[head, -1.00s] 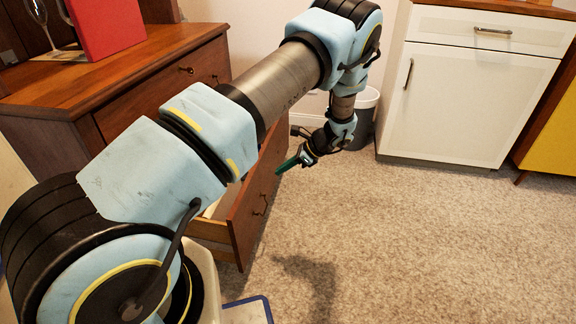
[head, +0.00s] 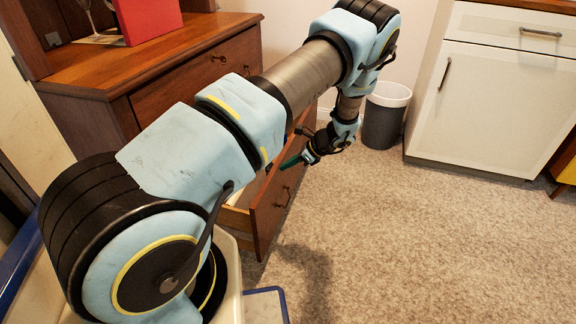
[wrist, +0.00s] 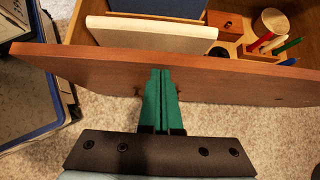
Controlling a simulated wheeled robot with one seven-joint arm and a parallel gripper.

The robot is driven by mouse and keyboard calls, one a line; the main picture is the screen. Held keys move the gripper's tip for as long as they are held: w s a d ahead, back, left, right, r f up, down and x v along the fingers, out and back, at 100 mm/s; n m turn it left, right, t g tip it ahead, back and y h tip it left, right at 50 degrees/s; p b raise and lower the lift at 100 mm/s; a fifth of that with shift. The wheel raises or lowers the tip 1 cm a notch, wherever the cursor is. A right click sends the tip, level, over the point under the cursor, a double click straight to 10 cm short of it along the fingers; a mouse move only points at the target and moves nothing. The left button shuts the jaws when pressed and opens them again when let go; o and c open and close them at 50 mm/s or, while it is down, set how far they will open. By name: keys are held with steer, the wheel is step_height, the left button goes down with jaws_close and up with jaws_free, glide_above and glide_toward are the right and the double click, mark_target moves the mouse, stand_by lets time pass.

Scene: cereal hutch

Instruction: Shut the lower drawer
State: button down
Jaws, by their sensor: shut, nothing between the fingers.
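The lower drawer (head: 270,218) of the wooden hutch stands pulled out, with its brown front panel facing right. My gripper (head: 287,163) is shut and empty, with its green fingers at the outer side of that front. In the wrist view my gripper (wrist: 161,74) points at the drawer front (wrist: 230,83), its tips near the panel's upper edge. I cannot tell whether they touch it. The fingers hide most of the drawer's handle in the wrist view. My arm covers part of the drawer in the head view.
Inside the drawer lie a cream book or folder (wrist: 150,33), a small wooden box (wrist: 224,24) and several pens (wrist: 265,42). A grey bin (head: 384,115) stands beyond my gripper, by the white cabinet (head: 480,100). Carpet (head: 420,230) to the right is clear.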

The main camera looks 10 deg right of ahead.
steer(key=w+a, duration=0.4)
steer(key=a, duration=0.4)
steer(key=w+a, duration=0.5)
steer(key=a, duration=0.3)
steer(key=w+a+p, duration=0.1)
steer(key=w+a, duration=0.3)
steer(key=a, duration=0.4)
steer(key=shift+w+a, duration=0.15)
